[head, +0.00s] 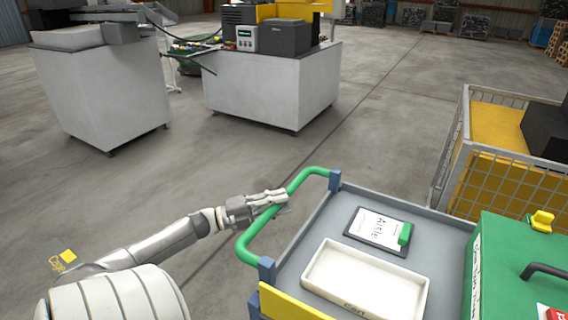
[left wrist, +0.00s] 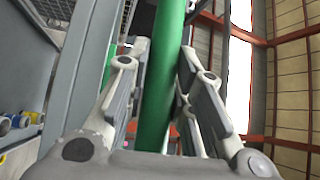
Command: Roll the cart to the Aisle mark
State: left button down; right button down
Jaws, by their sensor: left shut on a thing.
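The cart (head: 313,238) has a grey deck, blue corner posts and a green handle (head: 253,238) at its left end. My left gripper (head: 272,200) is shut on the green handle, near its middle. In the left wrist view the green bar (left wrist: 162,75) runs between the two fingers of the gripper (left wrist: 160,85). A clipboard with a sheet reading "Aisle" (head: 378,228) lies on the deck. A yellow floor mark (head: 68,256) at the lower left seems to read "Cage". I see no Aisle mark on the floor. My right gripper is out of view.
A white tray (head: 365,283) and a green case (head: 515,265) are on the cart. A wire cage with yellow panels (head: 495,180) stands close on the right. Grey machine cabinets (head: 270,85) (head: 100,90) stand ahead. The floor between them and the cart is clear.

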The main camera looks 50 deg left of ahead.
pick_arm(q)
jog(key=shift+d, duration=0.1)
jog(key=c, duration=1.3)
grip_release()
jog(key=shift+w, duration=0.1)
jog(key=shift+o, duration=0.2)
jog(key=v, duration=1.2)
jog(key=shift+f, duration=0.1)
